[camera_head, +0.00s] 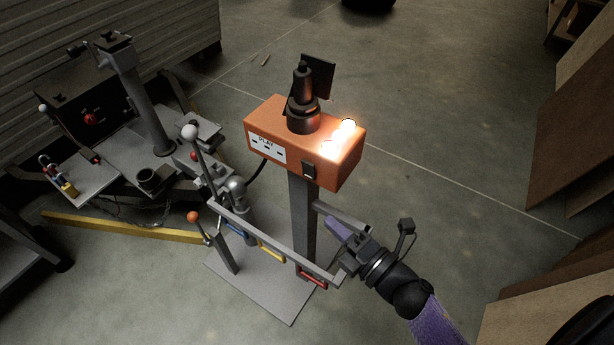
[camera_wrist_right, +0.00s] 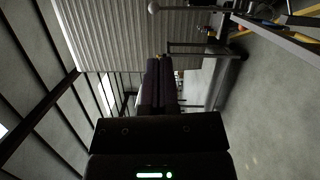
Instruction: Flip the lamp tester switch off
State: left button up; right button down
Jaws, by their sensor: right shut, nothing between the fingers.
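The lamp tester is an orange box (camera_head: 270,125) on a grey post, with a "PLAY" label on its front. Bright glowing lamps (camera_head: 340,138) sit at the right end of its top. A small black switch (camera_head: 309,171) is on the front face, near the right end; its exact tilt is too small to tell. My right gripper (camera_head: 335,227) is below and right of the switch, beside the post, apart from the switch. Its purple fingers are shut and empty; they also show in the right wrist view (camera_wrist_right: 160,70). The switch is not discernible there. My left gripper is out of view.
A grey rail (camera_head: 275,243) with coloured handles runs in front of the post, close to my right gripper. Ball-topped levers (camera_head: 192,134) and a dark machine (camera_head: 90,110) stand at the left. Wooden panels (camera_head: 575,130) are at the right. Open floor lies behind the tester.

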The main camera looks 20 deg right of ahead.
aim_at(310, 178)
jog(key=w, duration=0.3)
jog(key=w+b, duration=0.1)
jog(key=w, duration=0.3)
jog(key=w+a, duration=0.1)
jog(key=w, duration=0.3)
jog(key=shift+w+r+b, duration=0.2)
jog(key=shift+r+b, duration=0.15)
jog(key=shift+b, duration=0.05)
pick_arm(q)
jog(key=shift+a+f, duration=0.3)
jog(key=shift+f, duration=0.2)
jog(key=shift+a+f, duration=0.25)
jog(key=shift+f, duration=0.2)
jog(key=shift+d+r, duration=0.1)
pick_arm(e)
jog(key=shift+d, duration=0.1)
